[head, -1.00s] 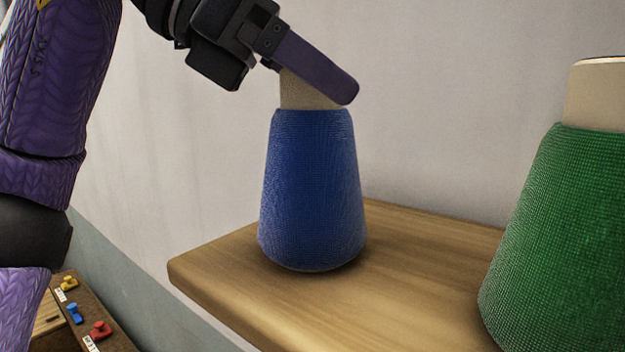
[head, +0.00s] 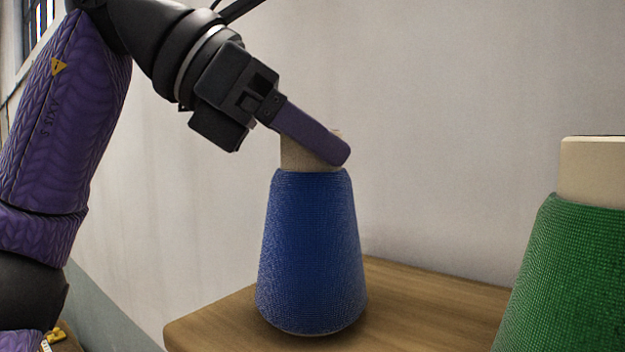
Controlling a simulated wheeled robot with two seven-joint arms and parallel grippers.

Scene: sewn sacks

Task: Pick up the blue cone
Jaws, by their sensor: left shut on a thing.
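The blue cone (head: 312,250) stands upright at the left part of a wooden shelf (head: 420,302), with a beige core showing at its top. My left gripper (head: 335,150) comes in from the upper left and is shut on that beige core. One purple finger shows across the near side of the core; the other finger is mostly hidden behind it. The cone's base appears to be at the shelf surface; I cannot tell whether there is a small gap under it. My right gripper is not in view.
A green cone (head: 575,275) with a beige top stands on the right, partly cut off by the picture edge. A plain pale wall (head: 450,120) is behind the shelf. The shelf between the two cones is bare.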

